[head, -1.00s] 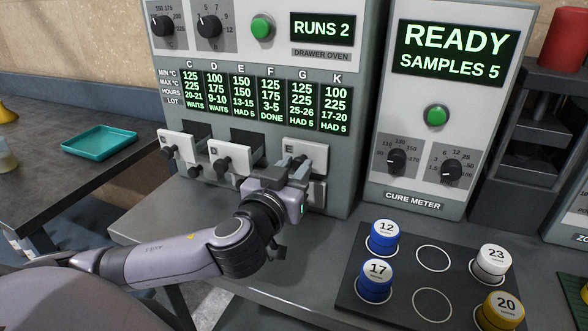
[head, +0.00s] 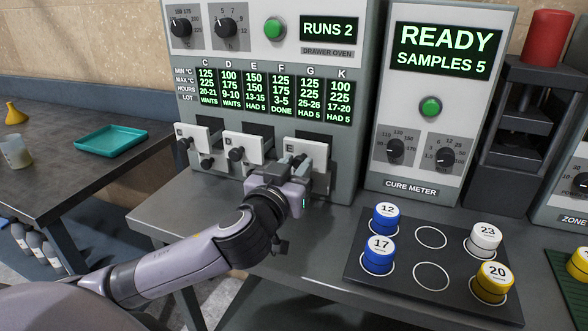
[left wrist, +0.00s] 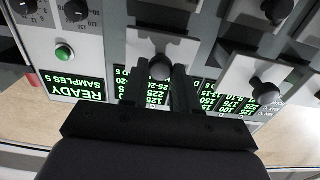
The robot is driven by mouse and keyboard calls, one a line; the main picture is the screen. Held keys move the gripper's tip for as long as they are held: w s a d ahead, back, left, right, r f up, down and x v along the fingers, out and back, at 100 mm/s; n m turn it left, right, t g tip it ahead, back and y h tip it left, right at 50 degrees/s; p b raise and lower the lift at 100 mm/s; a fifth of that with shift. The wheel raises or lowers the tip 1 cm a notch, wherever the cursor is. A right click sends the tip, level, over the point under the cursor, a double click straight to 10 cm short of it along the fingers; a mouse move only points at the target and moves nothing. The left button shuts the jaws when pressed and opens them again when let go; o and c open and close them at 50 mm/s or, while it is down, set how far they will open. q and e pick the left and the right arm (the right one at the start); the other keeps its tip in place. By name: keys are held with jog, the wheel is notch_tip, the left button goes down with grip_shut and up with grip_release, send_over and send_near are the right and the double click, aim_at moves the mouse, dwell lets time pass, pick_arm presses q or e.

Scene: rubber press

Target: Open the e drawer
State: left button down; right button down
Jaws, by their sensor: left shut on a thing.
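The E drawer's white front (head: 304,150), marked E, is in the right part of the drawer oven's (head: 349,150) upper drawer row in the head view. A dark gap shows above it, so it stands out a little from the oven. My left gripper (head: 288,178) is in front of it, shut on its knob. In the left wrist view, which is upside down, my left gripper (left wrist: 158,75) has its two dark fingers around the knob, against the E drawer's white front (left wrist: 158,44). My right gripper is not in view.
White drawer fronts marked C (head: 187,140) and D (head: 238,150) stand just left of E. The cure meter (head: 440,120) stands to the right. A dark mat (head: 375,275) with blue, white and yellow sample pots lies on the bench. A teal tray (head: 110,141) lies on the left table.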

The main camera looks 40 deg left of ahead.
pick_arm(q)
jog(key=c, duration=0.9)
grip_release()
jog(key=shift+o, duration=0.2)
jog(key=b+v, duration=0.1)
jog(key=v, duration=0.6)
jog(key=shift+s, duration=0.1)
